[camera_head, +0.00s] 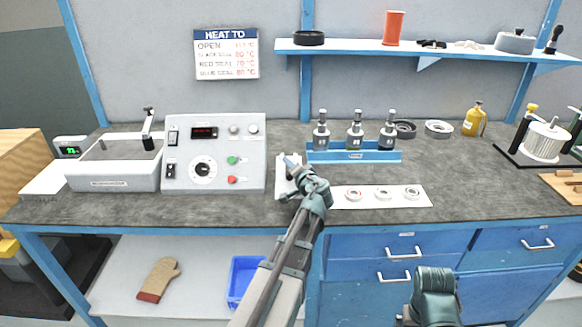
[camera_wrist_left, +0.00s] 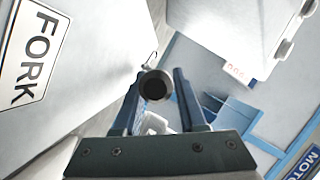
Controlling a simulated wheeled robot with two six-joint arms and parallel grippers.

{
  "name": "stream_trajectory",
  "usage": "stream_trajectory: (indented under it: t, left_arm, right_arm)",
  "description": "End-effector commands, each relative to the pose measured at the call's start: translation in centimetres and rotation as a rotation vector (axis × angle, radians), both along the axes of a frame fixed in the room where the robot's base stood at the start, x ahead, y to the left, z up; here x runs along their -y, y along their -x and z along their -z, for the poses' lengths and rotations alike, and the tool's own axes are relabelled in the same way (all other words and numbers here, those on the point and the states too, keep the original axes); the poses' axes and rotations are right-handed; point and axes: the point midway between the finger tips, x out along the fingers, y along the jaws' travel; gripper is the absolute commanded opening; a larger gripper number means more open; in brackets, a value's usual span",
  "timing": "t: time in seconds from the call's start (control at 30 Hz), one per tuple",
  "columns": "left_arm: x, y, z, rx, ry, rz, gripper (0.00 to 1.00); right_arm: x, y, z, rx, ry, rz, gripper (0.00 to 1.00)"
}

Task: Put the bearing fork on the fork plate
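The white fork plate (camera_head: 282,185) lies on the bench right of the control box. Its FORK label shows in the left wrist view (camera_wrist_left: 33,52). My left gripper (camera_head: 292,162) is over the plate. In the left wrist view its two fingers (camera_wrist_left: 160,95) close around a round, dark-ended handle (camera_wrist_left: 156,86), seen end-on, which I take for the bearing fork. The rest of the fork is mostly hidden behind the handle and fingers. I cannot tell whether it touches the plate. My right gripper (camera_head: 435,300) is low in front of the drawers; its fingers do not show clearly.
The grey control box (camera_head: 213,180) stands close on the left. A blue rack (camera_head: 354,157) with three motors is just behind to the right. A white strip (camera_head: 433,198) with several rings lies right of the plate.

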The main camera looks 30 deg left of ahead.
Motion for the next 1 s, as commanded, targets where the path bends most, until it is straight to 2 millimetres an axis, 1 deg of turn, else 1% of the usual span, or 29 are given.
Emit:
stream_trajectory:
  t: [0.17,0.27,0.37,0.7,0.83,1.0]
  left_arm:
    - [0.0,0.0,0.0,0.000,0.000,0.000,0.41]
    - [0.0,0.0,-0.5,0.000,0.000,0.000,0.41]
    - [1.1,1.0,-0.7,0.000,0.000,0.002,0.41]
    - [6.3,5.4,-2.2,0.000,0.000,0.004,0.41]
    - [7.8,6.5,-2.6,0.000,0.000,0.002,0.41]
    - [8.8,7.3,-2.8,-0.001,0.000,0.002,0.41]
  right_arm:
    - [0.0,0.0,0.0,0.000,0.000,0.000,0.95]
    - [0.0,0.0,-0.5,0.000,0.000,0.000,0.95]
    - [0.0,0.0,-0.7,0.000,0.000,0.000,0.95]
    - [0.0,0.0,-2.2,0.000,0.000,0.000,0.95]
    - [0.0,0.0,-2.6,0.000,0.000,0.000,0.95]
    - [0.0,0.0,-2.8,0.000,0.000,0.000,0.95]
